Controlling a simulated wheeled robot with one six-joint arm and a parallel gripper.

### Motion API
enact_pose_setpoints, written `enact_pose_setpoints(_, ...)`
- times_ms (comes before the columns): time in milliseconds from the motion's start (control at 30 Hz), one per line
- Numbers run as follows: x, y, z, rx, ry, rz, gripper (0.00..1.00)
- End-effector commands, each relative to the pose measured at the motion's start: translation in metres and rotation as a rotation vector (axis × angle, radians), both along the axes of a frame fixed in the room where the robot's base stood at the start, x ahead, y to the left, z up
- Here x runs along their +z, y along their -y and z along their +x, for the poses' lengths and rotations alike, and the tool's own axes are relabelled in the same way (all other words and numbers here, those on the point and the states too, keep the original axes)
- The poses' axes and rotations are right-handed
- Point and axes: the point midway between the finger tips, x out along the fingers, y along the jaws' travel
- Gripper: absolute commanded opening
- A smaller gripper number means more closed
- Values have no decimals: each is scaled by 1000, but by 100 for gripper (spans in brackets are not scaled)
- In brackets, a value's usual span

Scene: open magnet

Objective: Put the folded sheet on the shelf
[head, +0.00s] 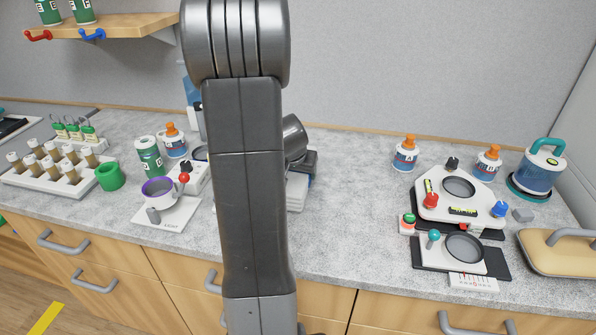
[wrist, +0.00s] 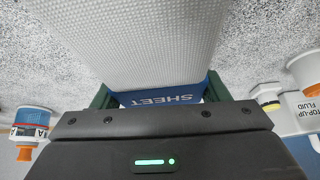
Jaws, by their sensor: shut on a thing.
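The folded sheet (wrist: 135,40) is white and textured, with a blue band lettered SHEET at its near end. My gripper (wrist: 158,96) is shut on it at that band, with a dark green finger on each side in the wrist view. In the head view my arm hides most of the gripper and sheet; a pale edge of the sheet (head: 297,192) shows just right of the arm, over the worktop. Whether it touches the worktop I cannot tell. The wooden shelf (head: 118,26) is on the wall at the upper left, with green canisters on it and red and blue hooks along its front.
The worktop's middle right is clear.

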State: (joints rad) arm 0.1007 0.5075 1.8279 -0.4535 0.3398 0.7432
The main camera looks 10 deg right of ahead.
Motion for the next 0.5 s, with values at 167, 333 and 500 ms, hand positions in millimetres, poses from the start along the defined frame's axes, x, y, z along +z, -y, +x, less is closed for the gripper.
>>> enact_pose_setpoints(167, -2, 0, 0, 0, 0, 0, 84)
enact_pose_setpoints(333, -2, 0, 0, 0, 0, 0, 90)
enact_pose_setpoints(500, -1, 0, 0, 0, 0, 0, 90)
